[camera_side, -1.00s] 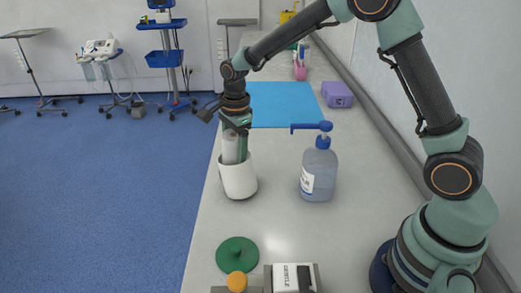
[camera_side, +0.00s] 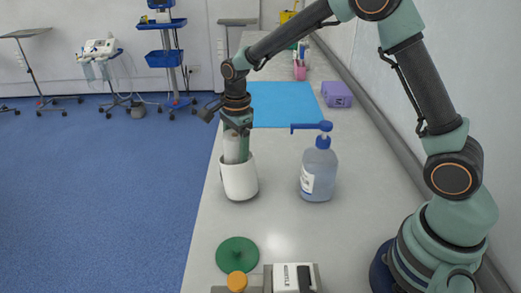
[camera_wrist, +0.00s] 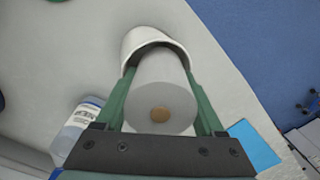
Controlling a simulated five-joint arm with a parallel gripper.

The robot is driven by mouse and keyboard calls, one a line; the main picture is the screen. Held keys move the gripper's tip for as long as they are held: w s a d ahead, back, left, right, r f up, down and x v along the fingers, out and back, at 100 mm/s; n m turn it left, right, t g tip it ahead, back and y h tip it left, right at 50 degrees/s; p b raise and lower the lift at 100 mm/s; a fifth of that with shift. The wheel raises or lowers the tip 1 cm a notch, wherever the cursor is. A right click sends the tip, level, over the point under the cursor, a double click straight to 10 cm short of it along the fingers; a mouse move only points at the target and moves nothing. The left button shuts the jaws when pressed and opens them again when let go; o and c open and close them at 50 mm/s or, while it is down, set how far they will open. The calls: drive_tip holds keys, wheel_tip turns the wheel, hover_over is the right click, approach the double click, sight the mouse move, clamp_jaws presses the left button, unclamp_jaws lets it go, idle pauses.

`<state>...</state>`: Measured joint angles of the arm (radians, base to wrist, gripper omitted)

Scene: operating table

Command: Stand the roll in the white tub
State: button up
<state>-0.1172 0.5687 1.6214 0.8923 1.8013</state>
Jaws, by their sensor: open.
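The white tub (camera_side: 239,181) stands upright near the left edge of the counter, and its rim shows in the wrist view (camera_wrist: 150,38). The pale grey roll (camera_side: 231,147) stands in the tub with its upper part above the rim. Its end with a brown core faces the camera in the wrist view (camera_wrist: 160,103). My gripper (camera_side: 241,146) is above the tub, with its green fingers on either side of the roll. The jaws are open, and the fingertips reach down to about the rim. The roll's lower end is hidden inside the tub.
A pump bottle with a blue top (camera_side: 319,170) stands to the right of the tub. A green disc with a knob (camera_side: 237,254) lies in front. A blue mat (camera_side: 283,105) and a purple box (camera_side: 337,94) are behind. Clear counter lies between them.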

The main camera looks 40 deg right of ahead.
drive_tip(key=shift+s+r+g, duration=0.15)
drive_tip(key=shift+s+r, duration=0.25)
drive_tip(key=shift+r, duration=0.5)
drive_tip(key=shift+s+r+g, duration=0.15)
drive_tip(key=shift+s+r, duration=0.25)
drive_tip(key=shift+r, duration=0.45)
drive_tip(key=o, duration=0.3)
drive_tip(key=shift+s+d+r+n, duration=0.15)
drive_tip(key=shift+r+n, duration=0.15)
drive_tip(key=s+d+r+n+t, duration=0.1)
drive_tip(key=s+r+n+t, duration=0.1)
drive_tip(key=s+n, duration=0.3)
drive_tip(key=s+d+r+n+t, duration=0.1)
drive_tip(key=s+d+r+n, duration=0.1)
drive_tip(key=s+r+n, duration=0.3)
drive_tip(key=s+d+r+n+t, duration=0.2)
drive_tip(key=s+r+n, duration=0.2)
drive_tip(key=s+n, duration=0.2)
drive_tip(key=shift+s+d+n+t, duration=0.1)
drive_tip(key=shift+n+t, duration=0.05)
drive_tip(key=shift+n, duration=0.55)
drive_tip(key=shift+s+n+t, duration=0.1)
drive_tip(key=shift+n+t, duration=0.05)
drive_tip(key=shift+n, duration=0.55)
